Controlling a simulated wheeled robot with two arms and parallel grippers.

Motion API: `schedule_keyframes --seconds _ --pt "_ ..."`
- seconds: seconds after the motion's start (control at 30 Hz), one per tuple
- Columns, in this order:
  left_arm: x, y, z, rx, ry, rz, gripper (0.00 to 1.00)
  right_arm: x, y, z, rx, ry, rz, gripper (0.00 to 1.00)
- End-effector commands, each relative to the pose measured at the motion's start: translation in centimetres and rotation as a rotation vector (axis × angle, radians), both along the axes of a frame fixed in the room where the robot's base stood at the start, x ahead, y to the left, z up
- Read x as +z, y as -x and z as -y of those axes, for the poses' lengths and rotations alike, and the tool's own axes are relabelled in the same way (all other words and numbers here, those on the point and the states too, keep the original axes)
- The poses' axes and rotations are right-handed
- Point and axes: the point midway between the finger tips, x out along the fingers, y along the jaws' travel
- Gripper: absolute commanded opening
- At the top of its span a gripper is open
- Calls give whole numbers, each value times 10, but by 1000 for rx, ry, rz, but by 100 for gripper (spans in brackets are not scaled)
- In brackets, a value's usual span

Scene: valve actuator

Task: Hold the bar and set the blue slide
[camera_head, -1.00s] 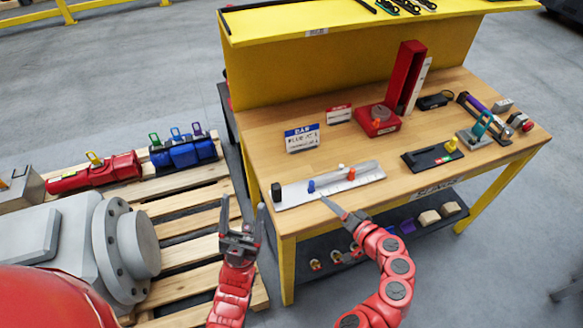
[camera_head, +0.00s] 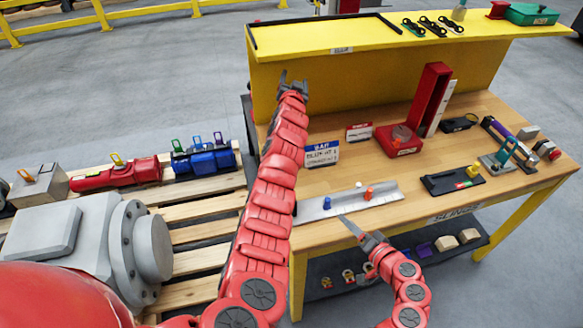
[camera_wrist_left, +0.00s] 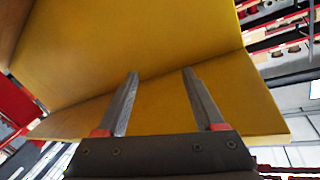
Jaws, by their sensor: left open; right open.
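The metal bar (camera_head: 345,204) lies on the wooden table near its front left edge. On it sit a blue slide (camera_head: 327,203), an orange slide (camera_head: 368,193) and a small white piece (camera_head: 358,185).
A blue-and-white sign (camera_head: 322,154) stands behind the bar. A red stand (camera_head: 430,100), a black tray (camera_head: 452,180) and a teal clamp (camera_head: 500,155) stand to the right. The yellow shelf (camera_head: 380,35) overhangs the back. A pallet (camera_head: 200,205) with valve parts lies left.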

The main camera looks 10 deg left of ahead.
Motion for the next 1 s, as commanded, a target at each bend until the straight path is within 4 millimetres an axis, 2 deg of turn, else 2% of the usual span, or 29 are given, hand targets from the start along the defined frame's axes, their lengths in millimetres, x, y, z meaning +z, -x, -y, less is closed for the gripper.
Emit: schedule_keyframes --seconds 0.07,0.17,0.27,0.33,0.43,0.53,0.6,0.7,0.83,1.0 --pt "8 1 -21 106 67 -93 70 0 0 0 0 0 0 50" --pt "0 16 -46 238 166 -240 70 0 0 0 0 0 0 50" --pt "-16 43 -58 355 286 -401 70 0 0 0 0 0 0 50" --pt "-31 69 -57 422 377 -528 70 0 0 0 0 0 0 50" --pt "-57 115 -43 501 510 -731 70 0 0 0 0 0 0 50" --pt "-80 164 -15 549 622 -937 70 0 0 0 0 0 0 50" --pt "-90 193 4 565 676 -1056 70 0 0 0 0 0 0 50" --pt "-98 225 26 577 730 -1187 70 0 0 0 0 0 0 50" --pt "-103 250 46 580 762 -1291 70 0 0 0 0 0 0 50" --pt "-111 261 52 583 773 -1333 70 0 0 0 0 0 0 50"
